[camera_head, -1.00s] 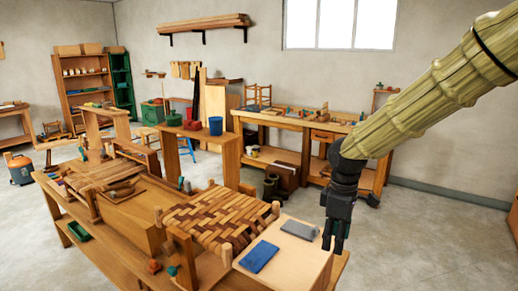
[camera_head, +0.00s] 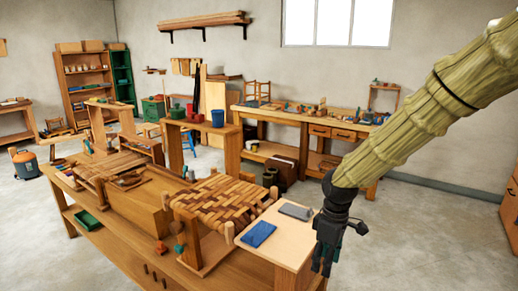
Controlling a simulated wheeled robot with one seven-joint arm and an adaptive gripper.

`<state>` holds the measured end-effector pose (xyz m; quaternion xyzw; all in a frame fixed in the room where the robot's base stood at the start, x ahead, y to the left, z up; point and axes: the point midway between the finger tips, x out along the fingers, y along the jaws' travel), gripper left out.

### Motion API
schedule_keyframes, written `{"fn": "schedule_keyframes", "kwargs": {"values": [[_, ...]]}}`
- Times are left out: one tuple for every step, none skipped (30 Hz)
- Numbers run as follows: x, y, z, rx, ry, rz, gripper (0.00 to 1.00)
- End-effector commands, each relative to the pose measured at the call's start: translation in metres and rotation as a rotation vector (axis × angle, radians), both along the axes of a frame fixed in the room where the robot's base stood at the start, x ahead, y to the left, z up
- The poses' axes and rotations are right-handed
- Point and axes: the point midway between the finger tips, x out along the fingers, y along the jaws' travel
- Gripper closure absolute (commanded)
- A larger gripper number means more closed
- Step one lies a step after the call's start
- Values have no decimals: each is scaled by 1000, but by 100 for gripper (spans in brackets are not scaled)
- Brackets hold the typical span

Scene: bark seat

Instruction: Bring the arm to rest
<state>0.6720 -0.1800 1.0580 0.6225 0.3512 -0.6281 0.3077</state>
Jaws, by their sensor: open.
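My arm (camera_head: 415,110) comes in from the upper right and slopes down to the left. My gripper (camera_head: 322,262) hangs at its end, fingers pointing down and apart. It is open, and no held thing shows between the fingers. It appears at the right edge of the light wooden board (camera_head: 270,236), overlapping its corner in the picture. A blue cloth-like piece (camera_head: 259,234) and a grey piece (camera_head: 296,211) lie on that board, to the left of the gripper.
A stool with a woven bark seat (camera_head: 225,200) stands on the long workbench (camera_head: 110,235). A second bench (camera_head: 285,122) with tools is along the back wall. A low table (camera_head: 195,125) holds a blue bucket (camera_head: 218,117). Bare floor (camera_head: 425,230) lies to the right.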

Motion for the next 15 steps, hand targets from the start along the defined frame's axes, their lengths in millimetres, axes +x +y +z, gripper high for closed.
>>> {"fn": "schedule_keyframes", "kwargs": {"values": [[-4, 1, -11, 6, 6, -15, 51], [-7, 2, -17, 12, 7, -26, 51], [-12, 3, -25, 18, 8, -39, 51], [-16, 4, -33, 23, 10, -51, 51], [-20, 5, -40, 28, 13, -64, 51], [-26, 6, -52, 36, 16, -86, 51], [-30, 7, -63, 42, 20, -102, 51], [-34, 8, -74, 47, 24, -119, 51], [-40, 10, -91, 56, 32, -148, 51], [-45, 12, -105, 63, 38, -170, 51], [-50, 13, -118, 69, 43, -192, 51], [-57, 14, -135, 76, 49, -224, 51], [-63, 15, -148, 81, 53, -248, 51], [-69, 15, -160, 84, 59, -272, 51], [-78, 16, -176, 89, 62, -303, 51]]}}
